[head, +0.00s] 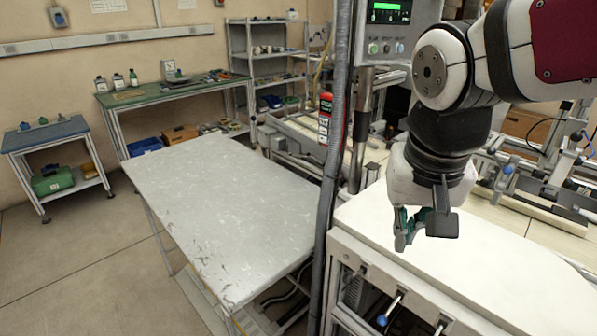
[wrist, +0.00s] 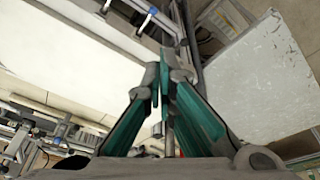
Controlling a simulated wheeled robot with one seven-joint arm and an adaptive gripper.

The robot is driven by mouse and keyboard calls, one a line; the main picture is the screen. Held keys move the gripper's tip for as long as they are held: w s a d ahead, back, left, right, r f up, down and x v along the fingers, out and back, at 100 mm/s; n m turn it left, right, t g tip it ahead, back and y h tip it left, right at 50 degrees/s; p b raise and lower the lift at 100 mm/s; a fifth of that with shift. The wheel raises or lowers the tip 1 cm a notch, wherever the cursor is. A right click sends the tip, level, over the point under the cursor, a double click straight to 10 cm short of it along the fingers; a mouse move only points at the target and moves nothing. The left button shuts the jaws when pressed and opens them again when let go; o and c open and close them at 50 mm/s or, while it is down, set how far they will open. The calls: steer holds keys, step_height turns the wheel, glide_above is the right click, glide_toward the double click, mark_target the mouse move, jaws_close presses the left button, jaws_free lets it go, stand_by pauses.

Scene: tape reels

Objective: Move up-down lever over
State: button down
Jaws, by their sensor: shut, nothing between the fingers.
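Two levers stick out of the front frame of the white-topped machine in the head view. One has a blue knob (head: 382,320). The other lever (head: 440,328) is cut off by the bottom edge. I cannot tell which one is the up-down lever. Blue-ended levers also show at the top of the wrist view, one of them a blue-tipped lever (wrist: 147,18). My gripper (head: 403,240) hangs above the front edge of the white top, apart from the levers. In the wrist view its teal fingers (wrist: 159,72) are together with nothing between them.
The white machine top (head: 480,285) lies below my gripper. A dark vertical post with a hose (head: 333,150) stands to its left. A grey table (head: 215,205) fills the middle left. A control box (head: 390,30) hangs above. The floor (head: 80,270) is clear at left.

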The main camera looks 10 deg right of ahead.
steer(key=w+a+f+m+g+h+p, duration=0.1)
steer(key=w+f+m, duration=0.2)
steer(key=w, duration=0.4)
steer(key=w+a+f+m+g+h+p, duration=0.1)
steer(key=w+a+f+m+p, duration=0.1)
steer(key=w, duration=0.5)
step_height(320, 180, down, 3)
steer(key=shift+w+r+m, duration=0.2)
steer(key=shift+w+m, duration=0.15)
steer(key=shift+m, duration=0.15)
steer(key=p, duration=0.2)
glide_above(357, 273)
steer(key=a, duration=0.1)
step_height(357, 273, down, 12)
steer(key=shift+s+a+f, duration=0.1)
steer(key=shift+a+f, duration=0.2)
steer(key=shift+f, duration=0.2)
